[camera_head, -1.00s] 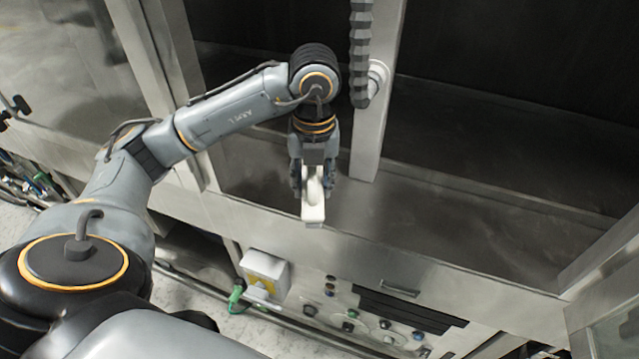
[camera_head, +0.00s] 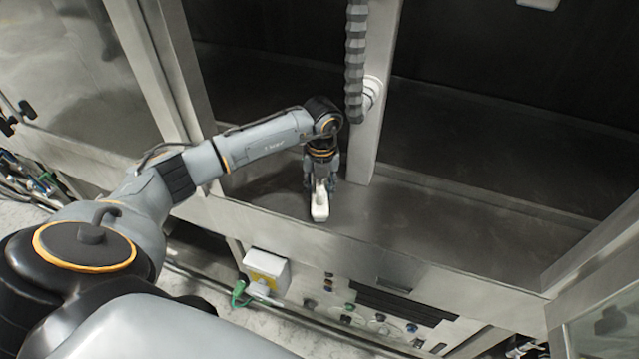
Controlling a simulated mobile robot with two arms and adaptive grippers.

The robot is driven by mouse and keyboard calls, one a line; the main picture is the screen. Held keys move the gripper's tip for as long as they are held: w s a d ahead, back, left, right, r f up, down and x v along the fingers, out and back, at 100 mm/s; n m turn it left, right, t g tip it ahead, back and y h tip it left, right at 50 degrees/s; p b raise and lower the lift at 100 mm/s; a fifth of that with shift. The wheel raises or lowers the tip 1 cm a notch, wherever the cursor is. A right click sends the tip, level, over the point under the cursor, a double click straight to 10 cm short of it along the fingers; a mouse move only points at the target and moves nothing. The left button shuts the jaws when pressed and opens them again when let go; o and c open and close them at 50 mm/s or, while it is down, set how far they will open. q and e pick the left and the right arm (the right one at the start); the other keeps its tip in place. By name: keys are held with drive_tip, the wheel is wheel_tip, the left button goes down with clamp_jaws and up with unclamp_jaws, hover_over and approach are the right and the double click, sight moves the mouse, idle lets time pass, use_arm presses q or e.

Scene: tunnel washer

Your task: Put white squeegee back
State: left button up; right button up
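The white squeegee (camera_head: 320,207) is in my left gripper (camera_head: 321,182), which is shut on it. They are inside the open washer bay, over its dark metal floor (camera_head: 420,215), just left of the foot of a steel post. I cannot tell whether the squeegee touches the floor. The gripper fingers hide part of its handle. My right gripper is not in view.
The steel post (camera_head: 378,120) with a dark ribbed hose (camera_head: 356,60) stands close to my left wrist. The bay's front ledge (camera_head: 400,270) runs below, above a control panel (camera_head: 375,318) and a white box (camera_head: 266,270). The bay floor to the right is clear.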

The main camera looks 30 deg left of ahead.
use_arm(q)
drive_tip(key=shift+f, duration=0.1)
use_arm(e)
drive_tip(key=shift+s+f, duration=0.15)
use_arm(q)
drive_tip(key=o, duration=1)
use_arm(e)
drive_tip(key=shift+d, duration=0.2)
use_arm(q)
drive_tip(key=shift+r+b, duration=0.3)
drive_tip(key=shift+r, duration=0.05)
wheel_tip(320, 180, up, 10)
drive_tip(key=b, duration=0.3)
drive_tip(key=shift+w+d+r+b, duration=0.1)
drive_tip(key=shift+d+r+b, duration=0.05)
drive_tip(key=shift+r+b, duration=0.15)
drive_tip(key=shift+r, duration=0.45)
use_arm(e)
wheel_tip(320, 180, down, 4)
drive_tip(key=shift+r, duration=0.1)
